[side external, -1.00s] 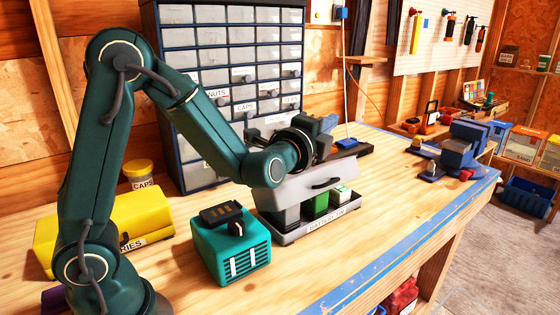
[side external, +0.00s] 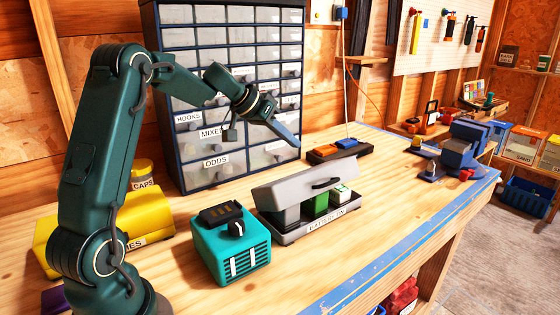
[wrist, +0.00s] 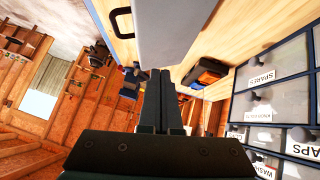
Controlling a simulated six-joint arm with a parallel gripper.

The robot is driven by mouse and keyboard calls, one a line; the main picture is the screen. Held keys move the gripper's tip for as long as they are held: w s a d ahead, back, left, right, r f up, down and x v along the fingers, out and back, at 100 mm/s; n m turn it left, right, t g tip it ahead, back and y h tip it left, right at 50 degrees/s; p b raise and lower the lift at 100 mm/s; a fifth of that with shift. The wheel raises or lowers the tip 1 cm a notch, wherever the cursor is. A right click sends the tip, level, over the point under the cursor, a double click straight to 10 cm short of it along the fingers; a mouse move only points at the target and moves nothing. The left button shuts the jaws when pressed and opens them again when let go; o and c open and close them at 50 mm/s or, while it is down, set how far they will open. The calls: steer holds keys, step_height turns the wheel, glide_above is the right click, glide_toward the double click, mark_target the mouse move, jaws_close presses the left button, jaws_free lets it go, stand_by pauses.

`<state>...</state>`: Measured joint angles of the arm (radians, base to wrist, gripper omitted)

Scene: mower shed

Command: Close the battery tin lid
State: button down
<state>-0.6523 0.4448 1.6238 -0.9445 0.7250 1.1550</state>
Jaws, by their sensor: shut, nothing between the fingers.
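The battery tin (side external: 287,236) stands on the bench with its label on the front. Its grey lid (side external: 290,192) is partly raised and tilted, with a black handle (side external: 326,183) on its front. Under the lid a green block (side external: 318,205) and a white one (side external: 341,193) show through the open front. My gripper (side external: 297,143) is shut and empty, above and behind the lid, before the drawer cabinet. In the wrist view its fingers (wrist: 160,75) are together, with the lid (wrist: 172,30) and its handle (wrist: 122,22) beyond them.
A teal box (side external: 230,247) stands left of the tin. A yellow battery box (side external: 150,215) is farther left. The drawer cabinet (side external: 230,90) rises behind. A dark tray (side external: 340,151) with orange and blue blocks lies behind the tin. The bench front is clear.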

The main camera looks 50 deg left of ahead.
steer(key=s+r+n+h, duration=0.2)
steer(key=s+r+h, duration=0.2)
steer(key=r, duration=0.3)
glide_toward(320, 170)
steer(key=shift+t+h, duration=0.4)
steer(key=w+d, duration=0.1)
steer(key=w, duration=0.1)
steer(key=w+d+f, duration=0.1)
steer(key=w+d, duration=0.1)
steer(key=shift+w+f, duration=0.15)
steer(key=shift+w+d+f, duration=0.15)
steer(key=shift+d+f, duration=0.4)
steer(key=shift+f, duration=0.05)
steer(key=shift+w+d+f, duration=0.2)
steer(key=shift+d+f, duration=0.35)
steer(key=shift+d, duration=0.05)
steer(key=shift+d+f, duration=0.45)
steer(key=shift+f, duration=0.05)
